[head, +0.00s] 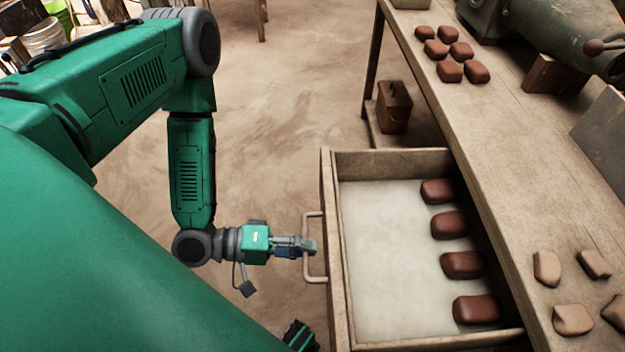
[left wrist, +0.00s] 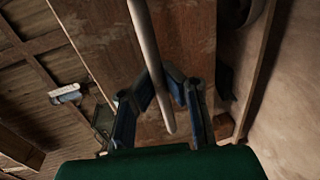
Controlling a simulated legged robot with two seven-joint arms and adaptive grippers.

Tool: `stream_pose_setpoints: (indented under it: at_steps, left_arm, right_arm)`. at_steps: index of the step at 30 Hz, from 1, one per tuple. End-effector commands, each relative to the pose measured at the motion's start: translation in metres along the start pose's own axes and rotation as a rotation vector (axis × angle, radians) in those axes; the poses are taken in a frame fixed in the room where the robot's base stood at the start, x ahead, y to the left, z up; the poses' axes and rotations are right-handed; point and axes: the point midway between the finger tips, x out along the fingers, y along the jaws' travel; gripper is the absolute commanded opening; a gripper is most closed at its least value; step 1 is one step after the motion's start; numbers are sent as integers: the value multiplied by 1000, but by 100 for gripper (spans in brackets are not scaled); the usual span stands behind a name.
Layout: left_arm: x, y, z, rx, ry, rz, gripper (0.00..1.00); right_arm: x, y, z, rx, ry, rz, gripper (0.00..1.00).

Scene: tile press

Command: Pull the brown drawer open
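The brown wooden drawer (head: 329,215) stands pulled out from under the workbench, with its pale inside floor and several dark red-brown blocks (head: 449,225) showing. Its front carries a pale C-shaped handle (head: 306,268). My left gripper (head: 309,246) is at the middle of this handle, with its fingers around the bar. In the left wrist view the bar (left wrist: 148,40) runs between the two blue fingers (left wrist: 165,82), which are close together on it.
The workbench (head: 520,170) holds several red-brown blocks (head: 450,71) at the back and several paler pieces (head: 547,268) at the front right. A brown box (head: 394,107) stands below the bench, behind the drawer. The floor (head: 280,120) left of the drawer is clear.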

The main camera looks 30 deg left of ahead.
Motion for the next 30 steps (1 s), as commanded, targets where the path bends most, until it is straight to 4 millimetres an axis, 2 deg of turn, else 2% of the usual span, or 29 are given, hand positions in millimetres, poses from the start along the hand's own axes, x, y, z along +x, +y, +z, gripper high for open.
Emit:
stream_pose_setpoints:
  at_steps: [7,9,10,19,22,26,30]
  left_arm:
    - [-2,-5,3,-5,-9,-10,0]
    - [-2,-4,3,-5,-8,-9,25]
    - [-2,-4,3,-5,-8,-9,31]
    - [-2,-2,1,-2,-4,-3,31]
    - [-7,-2,1,-2,-3,-3,31]
    - [-26,-2,0,-3,-1,-4,31]
    - [-57,-3,0,-4,-1,-5,31]
  right_arm:
    - [1,0,0,0,0,0,40]
    - [1,0,0,0,0,0,40]
    - [1,0,0,0,0,0,40]
    - [0,0,0,0,0,0,40]
    - [0,0,2,0,2,0,40]
    - [0,0,2,0,2,0,40]
    - [0,0,1,0,2,0,40]
